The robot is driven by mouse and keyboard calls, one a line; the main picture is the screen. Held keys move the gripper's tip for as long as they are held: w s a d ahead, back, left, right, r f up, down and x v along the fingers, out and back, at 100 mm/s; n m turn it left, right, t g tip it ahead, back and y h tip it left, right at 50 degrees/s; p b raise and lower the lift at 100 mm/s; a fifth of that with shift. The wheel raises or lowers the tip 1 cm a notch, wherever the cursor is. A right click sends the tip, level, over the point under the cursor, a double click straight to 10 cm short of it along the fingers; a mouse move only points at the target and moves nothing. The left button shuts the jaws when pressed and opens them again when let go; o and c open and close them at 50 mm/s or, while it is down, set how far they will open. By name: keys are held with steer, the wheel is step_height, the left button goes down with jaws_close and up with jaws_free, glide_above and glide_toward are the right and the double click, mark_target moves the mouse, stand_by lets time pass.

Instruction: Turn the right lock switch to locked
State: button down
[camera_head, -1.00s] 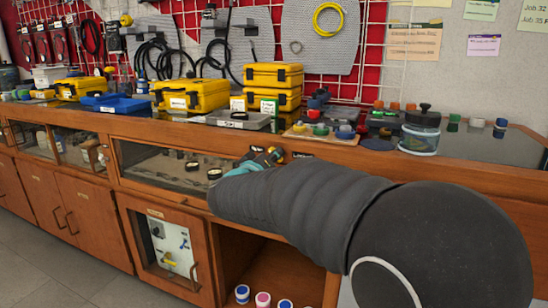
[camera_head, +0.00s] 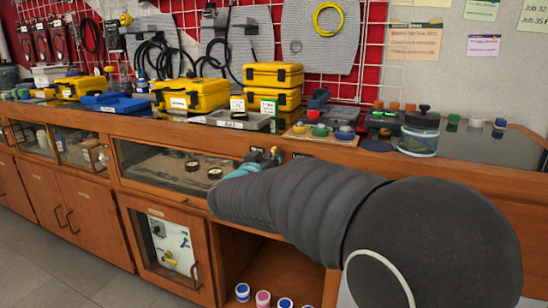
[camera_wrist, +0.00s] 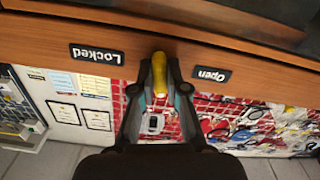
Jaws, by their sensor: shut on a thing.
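The lock switch is a yellow lever (camera_wrist: 159,72) on the wooden front edge of the counter, seen in the wrist view. It stands roughly midway between an upside-down "Locked" label (camera_wrist: 97,55) on the left and an "Open" label (camera_wrist: 211,74) on the right. My gripper (camera_wrist: 159,88) has one finger on each side of the lever and is shut on it. In the head view my gripper (camera_head: 266,156) is small at the counter's front edge, and my dark arm hides part of that edge. The switch's base is partly hidden by the fingers.
A glass-fronted sand drawer (camera_head: 165,165) is left of my gripper. Below are cabinet doors (camera_head: 90,215) and an open shelf with small jars (camera_head: 263,298). On the counter stand yellow cases (camera_head: 190,94), a grey tray (camera_head: 238,121) and a lidded glass jar (camera_head: 420,132).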

steer(key=shift+m+b, duration=2.2)
steer(key=shift+m, duration=3.6)
steer(key=c, duration=1.2)
jaws_free()
steer(key=shift+s, duration=0.1)
steer(key=v, duration=1.1)
steer(key=shift+s+a, duration=0.15)
steer(key=shift+s, duration=0.25)
